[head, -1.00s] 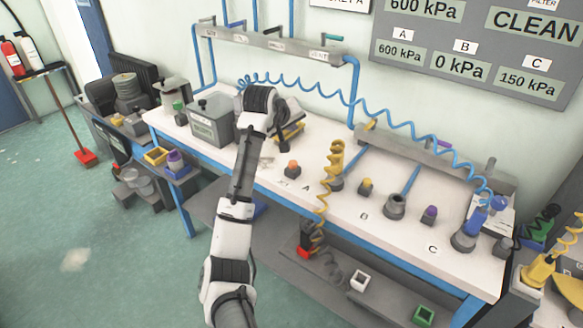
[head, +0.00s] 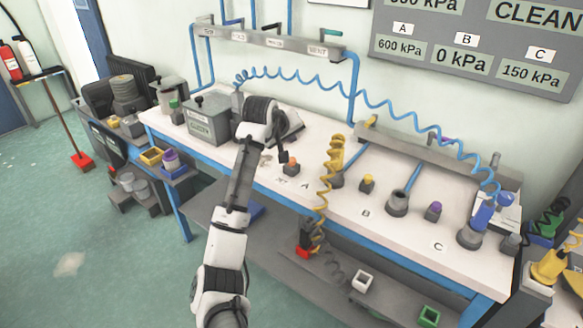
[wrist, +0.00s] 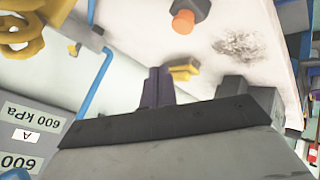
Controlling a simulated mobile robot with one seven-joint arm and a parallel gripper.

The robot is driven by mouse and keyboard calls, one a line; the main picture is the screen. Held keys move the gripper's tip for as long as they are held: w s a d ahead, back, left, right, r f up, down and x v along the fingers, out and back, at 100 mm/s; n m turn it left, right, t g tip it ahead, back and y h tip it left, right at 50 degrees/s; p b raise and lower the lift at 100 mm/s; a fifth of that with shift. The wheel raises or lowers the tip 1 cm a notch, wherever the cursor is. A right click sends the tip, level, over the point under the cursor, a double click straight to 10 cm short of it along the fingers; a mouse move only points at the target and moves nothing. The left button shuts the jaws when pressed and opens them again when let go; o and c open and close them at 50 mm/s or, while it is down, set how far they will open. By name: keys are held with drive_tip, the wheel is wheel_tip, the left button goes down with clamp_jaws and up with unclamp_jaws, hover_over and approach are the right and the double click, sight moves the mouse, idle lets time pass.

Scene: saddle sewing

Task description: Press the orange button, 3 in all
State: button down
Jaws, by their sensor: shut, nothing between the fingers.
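The orange button (head: 292,160) sits on a small grey block on the white bench, near the label A (head: 305,186). It also shows in the wrist view (wrist: 183,21) near the top edge, its orange top bare. My gripper (head: 283,158) is shut and empty, with its fingertips just left of the button and close to it in the head view. The dark shut fingers also show in the wrist view (wrist: 157,88), apart from the button. I cannot tell the exact height of the fingertips over the bench.
A yellow coiled hose (head: 333,165) stands right of the orange button. Further right are a yellow button (head: 368,181) and a purple button (head: 435,208). A grey box (head: 209,122) stands left of my wrist. The wall panel (head: 480,45) reads A 600, B 0, C 150 kPa.

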wheel_tip(320, 180, down, 2)
drive_tip(key=shift+f+b, duration=0.15)
drive_tip(key=shift+b, duration=0.4)
drive_tip(key=shift+f, duration=0.9)
drive_tip(key=shift+f, duration=0.1)
idle(0.7)
drive_tip(key=shift+f, duration=0.35)
drive_tip(key=shift+f, duration=0.55)
idle(0.6)
drive_tip(key=shift+r, duration=0.1)
drive_tip(key=shift+r+p, duration=0.85)
drive_tip(key=shift+p, duration=0.15)
wheel_tip(320, 180, up, 5)
drive_tip(key=p, duration=0.4)
drive_tip(key=shift+p, duration=0.3)
